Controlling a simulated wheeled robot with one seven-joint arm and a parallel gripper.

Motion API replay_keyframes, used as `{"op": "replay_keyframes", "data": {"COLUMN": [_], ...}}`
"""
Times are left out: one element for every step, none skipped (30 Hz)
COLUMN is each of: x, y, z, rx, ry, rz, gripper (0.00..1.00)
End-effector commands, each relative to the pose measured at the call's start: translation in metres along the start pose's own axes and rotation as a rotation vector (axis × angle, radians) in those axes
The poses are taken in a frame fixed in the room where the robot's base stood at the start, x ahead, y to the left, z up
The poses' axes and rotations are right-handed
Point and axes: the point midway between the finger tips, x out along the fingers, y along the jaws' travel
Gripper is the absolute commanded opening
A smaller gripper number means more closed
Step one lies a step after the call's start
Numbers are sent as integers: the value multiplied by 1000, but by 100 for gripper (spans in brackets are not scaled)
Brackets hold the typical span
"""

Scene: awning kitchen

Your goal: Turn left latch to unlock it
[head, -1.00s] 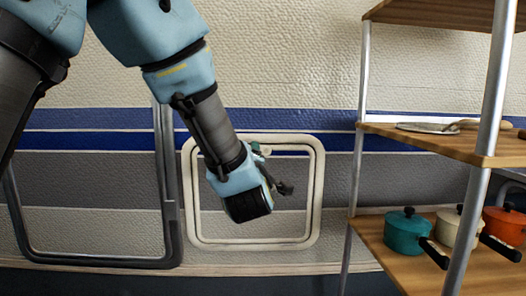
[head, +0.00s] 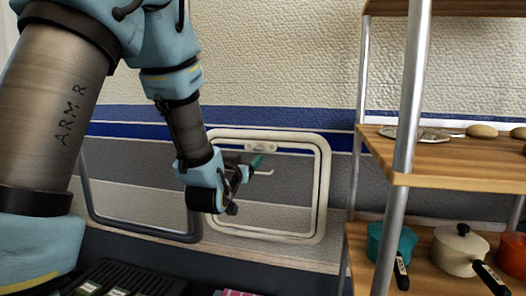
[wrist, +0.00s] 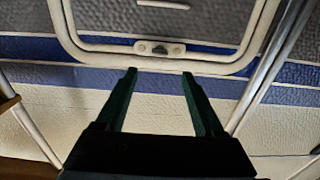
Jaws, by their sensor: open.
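A cream-framed hatch (head: 321,190) is set in the striped wall in the head view. A small pale latch plate (head: 262,147) sits at its top edge. In the wrist view the latch (wrist: 160,48) shows a dark middle piece on the frame's edge (wrist: 85,44). It is the only latch I can make out. My gripper (head: 257,166) is in front of the hatch, just below the latch in the head view. In the wrist view the gripper (wrist: 160,72) is open and empty, its two dark green fingers pointing toward the frame, with the latch between and beyond their tips.
A pale bar (wrist: 163,4) lies on the hatch panel. A wooden shelf rack (head: 440,177) with metal posts stands to the right, holding a teal pot (head: 392,242) and a cream pot (head: 460,250). A dark rack (head: 130,277) is at the lower left.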

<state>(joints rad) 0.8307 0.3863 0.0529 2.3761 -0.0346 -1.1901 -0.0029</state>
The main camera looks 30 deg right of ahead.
Motion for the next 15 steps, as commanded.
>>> {"op": "replay_keyframes", "data": {"x": [7, 11, 18, 24, 30, 37, 43, 49, 56, 62, 67, 73, 78, 82, 86], "y": [0, 0, 0, 0, 0, 1, 1, 1, 1, 1, 1, 1, 1, 1, 1], "z": [0, 0, 0, 0, 0, 0, 0, 0, 0, 0, 0, 0, 0, 0, 0], "rx": [-1, -1, -1, -2, -2, -2, -3, -3, -3, -3, -3, -3, -3, -3, -4], "ry": [1, 1, 1, 1, 1, 1, 2, 1, 1, 2, 1, 1, 1, 2, 1], "rz": [0, 0, 0, 0, 0, 0, 0, 0, 0, 0, 0, 0, 1, 0, 0], "gripper": [70, 70, 70, 70, 70, 70, 70, 70, 70, 70, 70, 70, 70, 70, 70]}}
